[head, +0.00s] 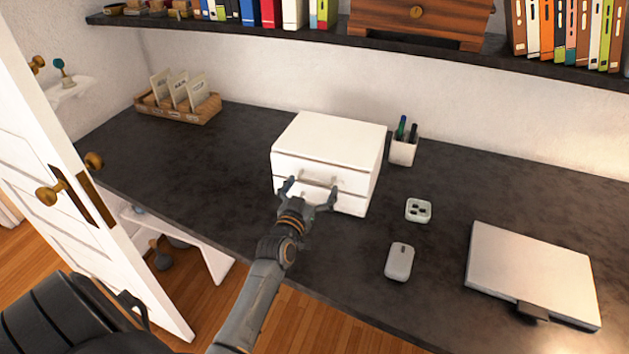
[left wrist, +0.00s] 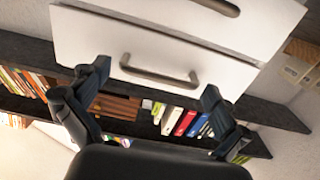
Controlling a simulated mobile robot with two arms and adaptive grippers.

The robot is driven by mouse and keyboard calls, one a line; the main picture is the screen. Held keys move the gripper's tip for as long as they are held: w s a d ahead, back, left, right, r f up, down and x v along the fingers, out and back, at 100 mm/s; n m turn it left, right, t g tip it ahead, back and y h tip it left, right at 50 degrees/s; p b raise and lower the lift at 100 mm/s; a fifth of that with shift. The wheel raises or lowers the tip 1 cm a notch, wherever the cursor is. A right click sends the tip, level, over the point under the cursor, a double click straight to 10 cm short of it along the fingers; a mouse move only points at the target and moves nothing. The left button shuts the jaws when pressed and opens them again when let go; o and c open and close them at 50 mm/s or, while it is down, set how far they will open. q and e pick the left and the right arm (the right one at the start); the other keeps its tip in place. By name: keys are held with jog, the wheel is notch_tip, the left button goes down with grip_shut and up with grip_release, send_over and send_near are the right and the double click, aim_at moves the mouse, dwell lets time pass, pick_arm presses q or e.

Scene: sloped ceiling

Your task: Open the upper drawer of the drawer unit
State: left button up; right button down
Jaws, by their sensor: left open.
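The white drawer unit (head: 330,133) stands on the dark desk, with two drawers, both closed. The upper drawer's front (head: 285,164) carries a grey bar handle (head: 318,177). My left gripper (head: 311,191) is open and empty in front of the unit, its fingers spread to either side of the handle in the head view. In the left wrist view, which looks upside down, one bar handle (left wrist: 160,73) lies beyond and between the open fingertips (left wrist: 156,82), with a visible gap. The other drawer's handle (left wrist: 218,6) is at the top edge. My right gripper is not in view.
A pen cup (head: 403,151) stands right of the unit. A small white button pad (head: 418,210), a mouse (head: 399,262) and a laptop (head: 534,273) lie farther right. A card rack (head: 180,108) stands back left. A bookshelf (head: 300,33) runs above. An open white door (head: 75,200) is at left.

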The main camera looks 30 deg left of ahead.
pick_arm(q)
jog(key=shift+w+a, duration=0.15)
jog(key=shift+w, duration=0.55)
jog(key=c, duration=1.4)
jog(key=shift+o, duration=0.2)
jog(key=p+v, duration=0.6)
jog(key=v, duration=0.9)
jog(key=shift+s, duration=0.25)
